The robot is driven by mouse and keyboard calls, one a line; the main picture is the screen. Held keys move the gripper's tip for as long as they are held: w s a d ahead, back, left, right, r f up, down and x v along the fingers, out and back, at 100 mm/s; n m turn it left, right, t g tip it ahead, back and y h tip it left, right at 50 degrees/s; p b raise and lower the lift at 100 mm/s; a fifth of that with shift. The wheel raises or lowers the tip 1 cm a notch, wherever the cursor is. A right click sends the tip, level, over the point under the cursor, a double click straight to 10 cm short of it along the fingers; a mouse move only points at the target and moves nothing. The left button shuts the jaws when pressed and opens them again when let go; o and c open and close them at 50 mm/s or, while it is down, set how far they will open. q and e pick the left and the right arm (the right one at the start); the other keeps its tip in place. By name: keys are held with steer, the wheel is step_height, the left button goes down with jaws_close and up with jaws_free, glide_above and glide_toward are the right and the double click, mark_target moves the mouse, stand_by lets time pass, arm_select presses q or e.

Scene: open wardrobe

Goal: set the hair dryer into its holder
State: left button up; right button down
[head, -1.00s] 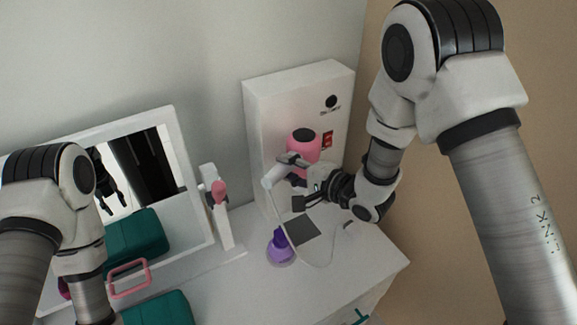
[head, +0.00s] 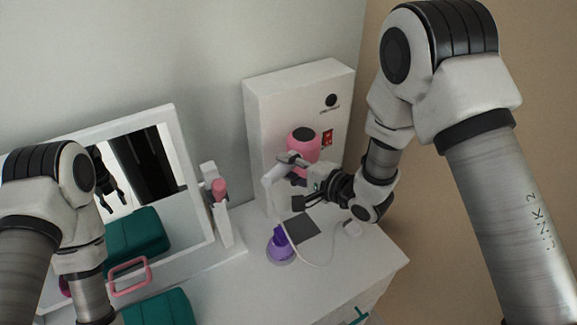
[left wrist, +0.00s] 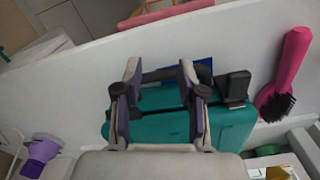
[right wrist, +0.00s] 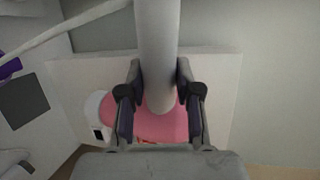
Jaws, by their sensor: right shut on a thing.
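The hair dryer has a pink body with a dark round end (head: 303,143) and a pale handle (right wrist: 157,45). It is in front of the white upright box (head: 270,115) at the back. My right gripper (head: 298,182) is shut on the pale handle, with one finger on each side in the right wrist view (right wrist: 160,95). The pink body lies just beyond the fingertips there. A holder is not clearly visible; whether the dryer touches one, I cannot tell. My left gripper (left wrist: 160,75) is open and empty above a teal case (left wrist: 230,125).
A purple item (head: 280,243) stands on the white tabletop (head: 240,290), beside a dark grey square (head: 303,229). A pale cord loops beside it. A mirror (head: 140,175) and a white stand with a pink piece (head: 219,190) are left. A pink brush (left wrist: 290,65) shows too.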

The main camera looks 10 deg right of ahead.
arm_select(q)
steer(key=shift+f, duration=0.1)
arm_select(e)
steer(key=shift+s+f, duration=0.3)
steer(key=shift+f, duration=0.25)
steer(key=c, duration=0.9)
jaws_free()
steer(key=shift+c, duration=0.2)
steer(key=shift+o, duration=1.1)
steer(key=shift+w, duration=0.1)
arm_select(q)
steer(key=shift+w, duration=0.15)
arm_select(e)
steer(key=shift+w, duration=0.15)
steer(key=shift+o, duration=1.2)
steer(key=shift+r, duration=0.2)
